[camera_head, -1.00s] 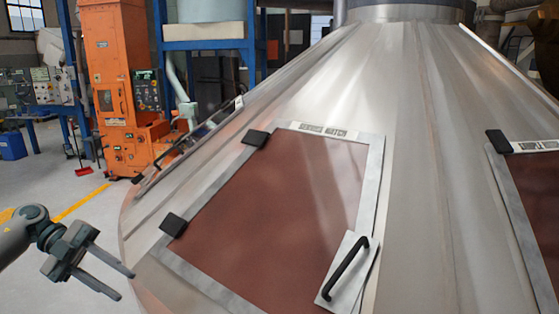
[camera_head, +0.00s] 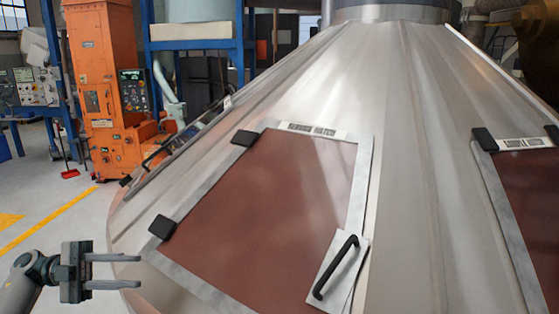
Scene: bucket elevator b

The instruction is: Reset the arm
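My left gripper (camera_head: 114,271) is at the lower left of the head view. Its two fingers are apart and point right, with nothing between them. It is beside the lower left edge of the large metal cone (camera_head: 408,120). A reddish-brown hatch (camera_head: 265,215) with a grey frame is closed on the cone, to the right of the gripper. The hatch has a black handle (camera_head: 335,266) at its lower right and two black hinges on its left. My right gripper is not in view.
A second hatch (camera_head: 532,200) is cut off at the right edge. An orange bucket elevator machine (camera_head: 103,75) stands at the back left, near a control panel (camera_head: 33,87) and blue steel posts. Grey floor with yellow lines (camera_head: 45,225) is clear at the left.

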